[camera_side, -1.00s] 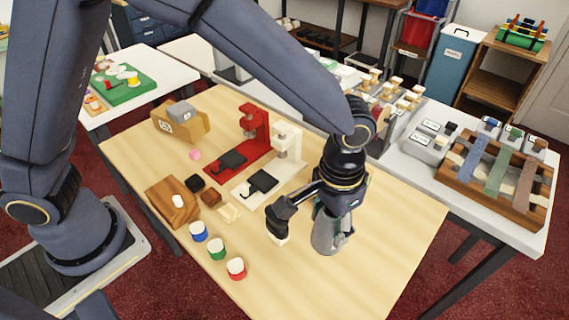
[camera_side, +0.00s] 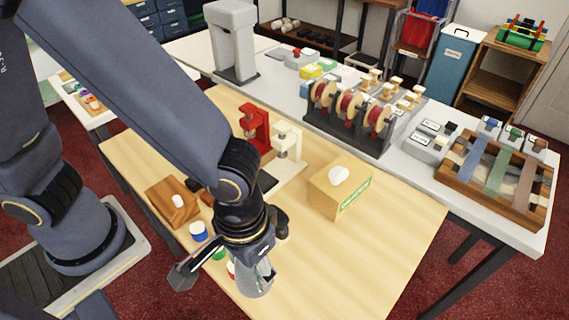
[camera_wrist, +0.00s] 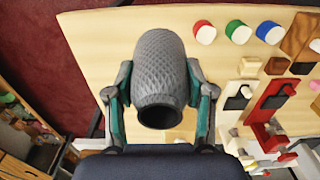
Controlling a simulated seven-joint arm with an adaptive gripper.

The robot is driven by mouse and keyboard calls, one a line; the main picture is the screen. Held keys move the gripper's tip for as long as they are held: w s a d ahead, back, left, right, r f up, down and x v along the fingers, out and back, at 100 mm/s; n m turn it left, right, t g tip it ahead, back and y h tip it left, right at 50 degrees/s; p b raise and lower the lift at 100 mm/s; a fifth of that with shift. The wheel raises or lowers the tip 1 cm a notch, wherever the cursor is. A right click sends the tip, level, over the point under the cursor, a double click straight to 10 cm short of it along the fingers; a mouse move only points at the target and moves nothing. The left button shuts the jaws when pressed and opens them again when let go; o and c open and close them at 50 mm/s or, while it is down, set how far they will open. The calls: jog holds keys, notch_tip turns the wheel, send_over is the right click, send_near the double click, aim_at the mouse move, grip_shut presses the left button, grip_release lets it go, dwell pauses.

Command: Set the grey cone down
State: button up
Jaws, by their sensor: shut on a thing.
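The grey cone (camera_side: 256,283) is held in my gripper (camera_side: 257,272) near the table's front edge. In the wrist view the grey cone (camera_wrist: 160,62) has a textured side and a dark round opening facing the camera. The two fingers of my gripper (camera_wrist: 160,82) press on it from left and right. The side view does not show clearly whether its base touches the wooden table (camera_side: 350,260). My gripper partly hides its upper part in the side view.
Red (camera_wrist: 204,32), green (camera_wrist: 237,30) and blue (camera_wrist: 269,32) capped pots stand close beside the cone. A tissue box (camera_side: 338,190), a red press (camera_side: 255,128) and a white press (camera_side: 288,150) stand farther back. The table's right front is clear.

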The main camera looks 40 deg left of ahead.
jog(key=shift+w+d+f, duration=1.2)
jog(key=shift+w+f, duration=0.25)
jog(key=shift+f, duration=0.5)
jog(key=shift+w+d+f, duration=1.25)
jog(key=shift+w+f, duration=0.2)
jog(key=shift+f, duration=0.55)
jog(key=shift+w+d+f, duration=1.2)
jog(key=shift+w+f, duration=0.25)
jog(key=shift+f, duration=0.5)
jog(key=shift+f, duration=0.15)
jog(key=o, duration=1.2)
jog(key=shift+o, duration=0.2)
